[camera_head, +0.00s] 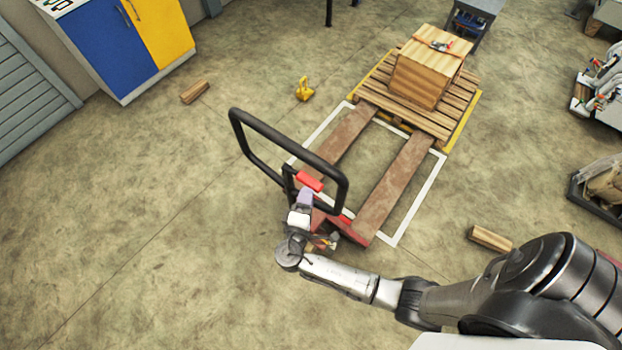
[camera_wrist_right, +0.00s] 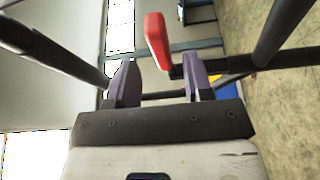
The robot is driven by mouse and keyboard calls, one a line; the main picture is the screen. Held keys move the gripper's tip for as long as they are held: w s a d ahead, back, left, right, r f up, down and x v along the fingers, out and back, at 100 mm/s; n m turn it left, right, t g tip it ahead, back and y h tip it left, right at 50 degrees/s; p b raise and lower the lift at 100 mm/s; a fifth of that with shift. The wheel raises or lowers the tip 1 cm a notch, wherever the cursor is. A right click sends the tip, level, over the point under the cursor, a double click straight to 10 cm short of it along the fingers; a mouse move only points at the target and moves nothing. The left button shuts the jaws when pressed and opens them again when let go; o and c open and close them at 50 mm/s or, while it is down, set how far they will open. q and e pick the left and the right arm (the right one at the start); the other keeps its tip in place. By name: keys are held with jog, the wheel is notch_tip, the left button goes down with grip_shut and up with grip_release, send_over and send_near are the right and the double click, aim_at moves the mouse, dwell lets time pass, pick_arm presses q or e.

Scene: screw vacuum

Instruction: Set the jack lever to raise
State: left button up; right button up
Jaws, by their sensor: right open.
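The jack lever is a red paddle (camera_head: 310,181) at the base of the black loop handle (camera_head: 290,137) of the pallet jack. In the right wrist view the red lever (camera_wrist_right: 156,40) stands beyond the fingertips, across the gap between them. My right gripper (camera_head: 305,198) is just below the lever in the head view. It is open, with its two purple fingers spread and nothing held between them in the right wrist view (camera_wrist_right: 160,72). Contact with the lever cannot be told. The jack's brown forks (camera_head: 396,185) point toward the pallet. My left gripper is not in view.
A wooden crate (camera_head: 425,73) sits on a pallet (camera_head: 430,121) at the back. Handle bars (camera_wrist_right: 48,52) flank my fingers on both sides. Wood blocks (camera_head: 195,91) (camera_head: 490,239) and a yellow object (camera_head: 304,90) lie on the floor. The left floor is mostly clear.

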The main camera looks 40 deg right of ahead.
aim_at(311, 181)
jog(key=shift+p+x, duration=0.55)
jog(key=shift+x, duration=2.2)
grip_shut()
jog(key=shift+a, duration=0.1)
